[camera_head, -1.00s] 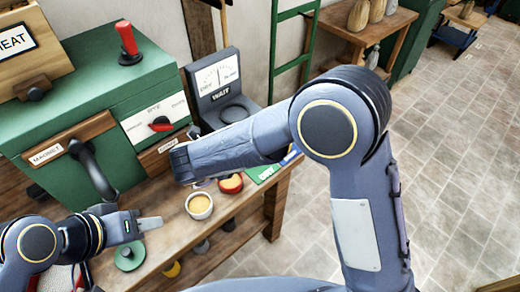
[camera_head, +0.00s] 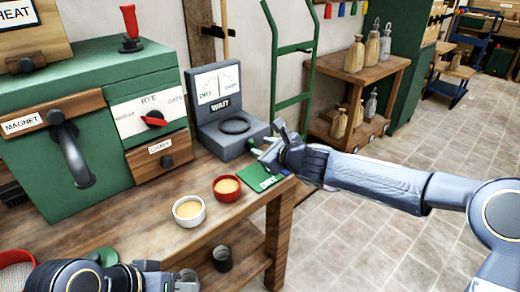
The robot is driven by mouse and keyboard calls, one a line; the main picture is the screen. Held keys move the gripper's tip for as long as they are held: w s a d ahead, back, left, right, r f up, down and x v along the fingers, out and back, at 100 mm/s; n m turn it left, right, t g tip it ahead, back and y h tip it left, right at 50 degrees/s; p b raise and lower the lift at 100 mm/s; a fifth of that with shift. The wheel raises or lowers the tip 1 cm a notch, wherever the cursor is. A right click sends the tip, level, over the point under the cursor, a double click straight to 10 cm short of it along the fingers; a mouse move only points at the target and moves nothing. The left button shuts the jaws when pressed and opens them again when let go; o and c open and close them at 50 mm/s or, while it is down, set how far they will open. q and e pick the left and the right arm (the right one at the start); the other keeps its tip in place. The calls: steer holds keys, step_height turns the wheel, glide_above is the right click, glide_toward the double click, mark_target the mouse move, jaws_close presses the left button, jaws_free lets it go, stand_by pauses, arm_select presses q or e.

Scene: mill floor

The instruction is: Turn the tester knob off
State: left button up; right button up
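The tester (camera_head: 222,112) is a grey box on the bench with a dial face and a plate reading "WAIT" above a round dark cup. Its knob is not clearly visible; small green parts show at its right side, close to my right gripper. My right gripper (camera_head: 268,144) is at the tester's right front corner, fingers spread and pointing left at it. I cannot tell whether they touch it. My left gripper (camera_head: 172,283) is low at the bottom left, in front of the bench and away from the tester; its fingers are partly cut off by the frame.
A green machine (camera_head: 95,80) with a red pointer knob (camera_head: 155,118) stands left of the tester. A white bowl (camera_head: 189,211), a red bowl (camera_head: 227,188) and a green card (camera_head: 262,177) lie in front.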

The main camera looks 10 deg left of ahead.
mark_target(254, 145)
steer(key=shift+x, duration=2.1)
